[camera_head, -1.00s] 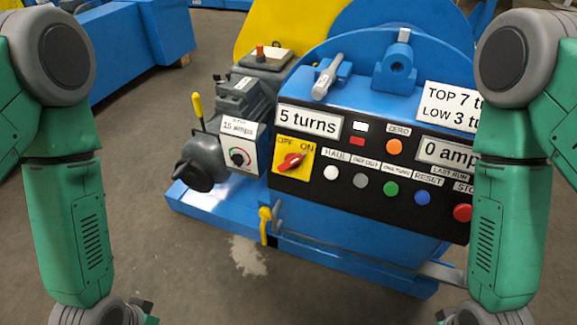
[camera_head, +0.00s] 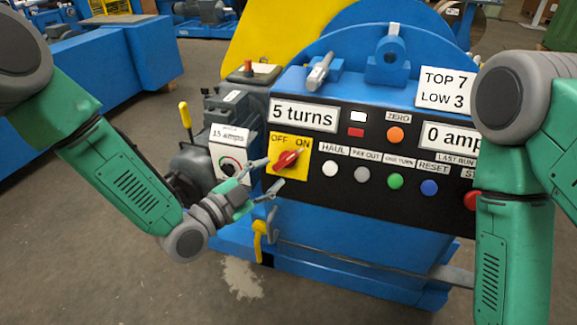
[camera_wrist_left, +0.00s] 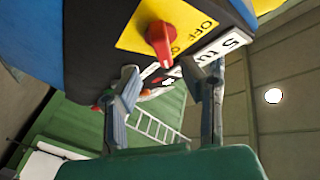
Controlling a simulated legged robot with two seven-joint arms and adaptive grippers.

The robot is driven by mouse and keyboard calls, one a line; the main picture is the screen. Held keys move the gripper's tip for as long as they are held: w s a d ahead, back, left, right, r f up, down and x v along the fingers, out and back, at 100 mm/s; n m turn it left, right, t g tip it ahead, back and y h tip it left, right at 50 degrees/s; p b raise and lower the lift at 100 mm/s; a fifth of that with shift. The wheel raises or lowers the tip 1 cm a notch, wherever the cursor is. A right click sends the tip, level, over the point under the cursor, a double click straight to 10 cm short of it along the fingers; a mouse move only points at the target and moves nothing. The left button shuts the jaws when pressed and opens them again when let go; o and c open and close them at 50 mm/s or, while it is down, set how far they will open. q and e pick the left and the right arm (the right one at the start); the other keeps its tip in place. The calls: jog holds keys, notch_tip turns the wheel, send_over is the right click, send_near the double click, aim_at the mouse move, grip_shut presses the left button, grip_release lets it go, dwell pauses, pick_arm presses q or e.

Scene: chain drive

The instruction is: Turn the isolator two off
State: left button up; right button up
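The isolator is a red rotary knob (camera_head: 288,160) on a yellow plate (camera_head: 300,172) marked OFF and ON, at the left end of the black panel. Its handle slants up to the right, toward ON. No number on it is readable. In the left wrist view the knob (camera_wrist_left: 161,42) stands out from the plate, beyond the fingertips and roughly between them. My left gripper (camera_head: 274,172) is open and empty just in front of the yellow plate, its fingers spread; it also shows in the left wrist view (camera_wrist_left: 172,72). My right gripper is out of view.
The black panel (camera_head: 345,180) carries several coloured buttons and displays reading 5 turns and 0 amp. A grey motor unit (camera_head: 235,110) with a 15 amps dial box (camera_head: 229,163) stands left of the plate. A yellow-handled lever (camera_head: 259,240) hangs below.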

aim_at(281, 164)
pick_arm(q)
jog(key=x, duration=0.3)
jog(key=b+x, duration=0.1)
jog(key=shift+w+a+f, duration=0.1)
jog(key=shift+w+a, duration=0.15)
jog(key=shift+w, duration=0.3)
jog(key=shift+w+d, duration=0.3)
jog(key=shift+d, duration=0.6)
jog(key=shift+a, duration=0.2)
jog(key=c, duration=0.7)
jog(key=shift+a, duration=0.15)
grip_shut()
